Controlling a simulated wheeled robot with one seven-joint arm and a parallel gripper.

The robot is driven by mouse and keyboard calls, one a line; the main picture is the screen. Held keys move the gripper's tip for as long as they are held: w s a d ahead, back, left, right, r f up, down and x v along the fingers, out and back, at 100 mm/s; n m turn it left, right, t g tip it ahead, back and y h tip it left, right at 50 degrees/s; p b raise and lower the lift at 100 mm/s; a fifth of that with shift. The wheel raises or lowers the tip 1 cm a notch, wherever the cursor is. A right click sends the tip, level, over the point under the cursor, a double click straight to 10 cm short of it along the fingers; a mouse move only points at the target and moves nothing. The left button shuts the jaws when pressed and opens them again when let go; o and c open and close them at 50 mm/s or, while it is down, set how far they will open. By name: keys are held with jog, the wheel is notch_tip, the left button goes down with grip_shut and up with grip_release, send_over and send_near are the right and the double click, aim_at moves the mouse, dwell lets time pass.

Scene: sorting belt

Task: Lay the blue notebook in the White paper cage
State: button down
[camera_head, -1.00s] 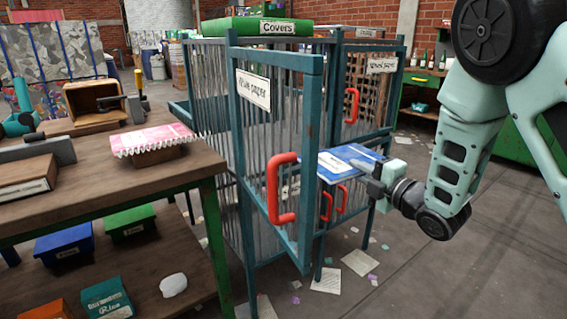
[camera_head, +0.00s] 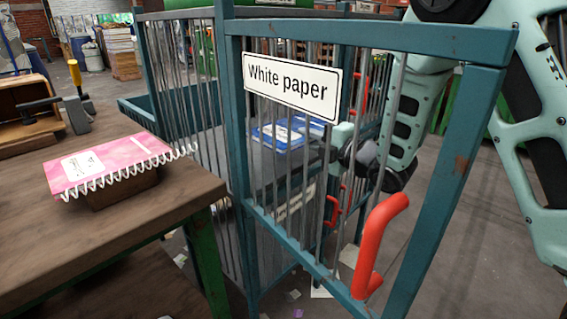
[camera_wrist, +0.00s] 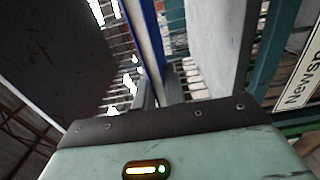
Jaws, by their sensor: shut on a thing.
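The blue notebook (camera_head: 283,131), with a blue-and-white cover, shows through the bars of the White paper cage's open door (camera_head: 292,86). My gripper (camera_head: 327,152) is shut on the notebook's right end and is partly hidden by the door bars and frame. The notebook lies roughly flat, at the height of the cage's upper part; I cannot tell how far inside the cage (camera_head: 236,165) it is. In the wrist view a narrow blue edge of the notebook (camera_wrist: 146,40) shows ahead of the gripper.
The door with its red handle (camera_head: 378,245) stands swung out towards me, in front of my arm. A wooden table (camera_head: 120,222) on the left bears a pink spiral notebook (camera_head: 110,165). A Newspaper-type sign (camera_wrist: 300,80) is at the right of the wrist view. Loose paper lies on the floor.

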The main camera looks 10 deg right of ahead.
notch_tip(320, 180, down, 10)
jog(key=b, duration=0.2)
jog(key=shift+r, duration=0.2)
jog(key=shift+f+b, duration=0.2)
jog(key=shift+b, duration=0.2)
jog(key=c, duration=1.5)
grip_release()
